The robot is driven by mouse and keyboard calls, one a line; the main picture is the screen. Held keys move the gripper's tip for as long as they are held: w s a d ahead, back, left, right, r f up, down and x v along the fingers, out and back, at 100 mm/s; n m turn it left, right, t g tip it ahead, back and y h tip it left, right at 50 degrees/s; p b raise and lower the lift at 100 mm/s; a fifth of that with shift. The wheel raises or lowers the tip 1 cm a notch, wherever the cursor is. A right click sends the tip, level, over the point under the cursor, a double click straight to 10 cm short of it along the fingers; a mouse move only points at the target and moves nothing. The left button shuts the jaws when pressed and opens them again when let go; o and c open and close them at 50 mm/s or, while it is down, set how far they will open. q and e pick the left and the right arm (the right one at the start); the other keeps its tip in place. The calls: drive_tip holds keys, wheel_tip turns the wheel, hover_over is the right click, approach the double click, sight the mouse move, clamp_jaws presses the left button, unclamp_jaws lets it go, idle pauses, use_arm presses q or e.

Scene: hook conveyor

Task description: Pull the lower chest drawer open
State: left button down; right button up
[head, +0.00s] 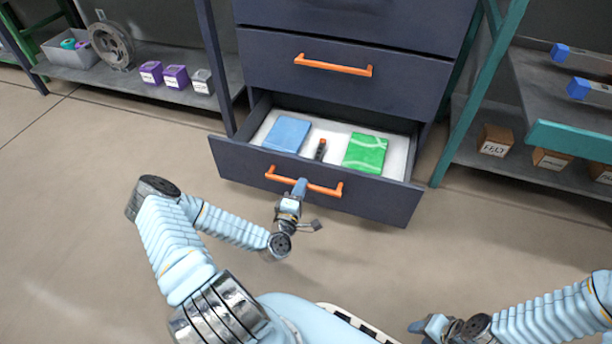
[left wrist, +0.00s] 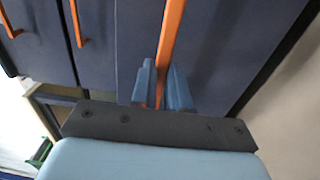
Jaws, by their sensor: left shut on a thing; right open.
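The dark blue chest has its lower drawer (head: 237,167) pulled out, with its inside showing. My left gripper (head: 299,186) is shut on the drawer's orange handle (head: 327,189), near the middle of the bar. In the left wrist view the two fingers (left wrist: 160,88) close around the orange handle (left wrist: 172,30). In the drawer lie a blue flat item (head: 287,134), a green patterned item (head: 365,153) and a small dark item with an orange end (head: 320,150). My right gripper (head: 418,327) is open at the bottom of the head view, away from the chest.
The drawer above, with its own orange handle (head: 333,65), is closed. A shelf with purple boxes (head: 175,76) stands at left. A green-framed shelf with cardboard boxes (head: 496,140) stands at right. The floor (head: 70,200) before the chest is clear.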

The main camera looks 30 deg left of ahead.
use_arm(q)
drive_tip(key=shift+v, duration=1.7)
drive_tip(key=c, duration=1.1)
unclamp_jaws()
drive_tip(key=v, duration=1.3)
drive_tip(key=shift+s+d+p, duration=0.2)
drive_tip(key=shift+s+p, duration=0.15)
drive_tip(key=shift+p, duration=0.05)
